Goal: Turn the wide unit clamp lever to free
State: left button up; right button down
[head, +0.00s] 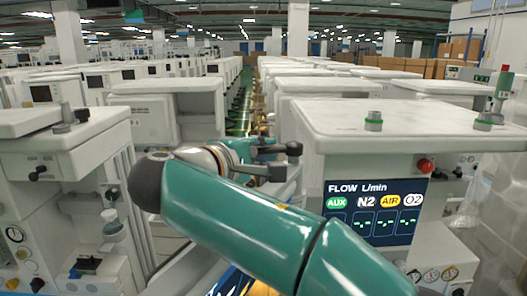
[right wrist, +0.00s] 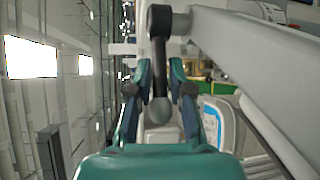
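The wide unit (head: 400,130) stands right of centre in the head view, with a flow screen on its front. My right arm reaches across in front of it. My right gripper (head: 268,160) is small and partly hidden beyond the arm, near the unit's left side. In the right wrist view, the clamp lever (right wrist: 160,68) has a dark hub, a dark rod and a greyish rounded knob. The rod and knob lie between the two teal fingers of my right gripper (right wrist: 160,82). The fingers are apart, one on each side; contact is unclear. My left gripper is not visible.
A pale rail (right wrist: 245,55) runs diagonally beside the lever in the right wrist view. Another cart (head: 75,150) stands at the left. Rows of carts extend behind, with a narrow aisle between them. Small fittings (head: 373,121) stand on the wide unit's top.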

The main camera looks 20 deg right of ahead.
jog(key=shift+f, duration=0.15)
jog(key=shift+s+f+n+t+y+b, duration=0.2)
jog(key=shift+n+t+y+b, duration=0.25)
jog(key=shift+b, duration=0.3)
jog(key=shift+s+n+t+y+b, duration=0.15)
jog(key=shift+n+t+y+b, duration=0.1)
jog(key=shift+n+t+b, duration=0.15)
jog(key=shift+a+r, duration=0.1)
jog(key=c, duration=1.2)
grip_release()
jog(key=shift+r, duration=0.1)
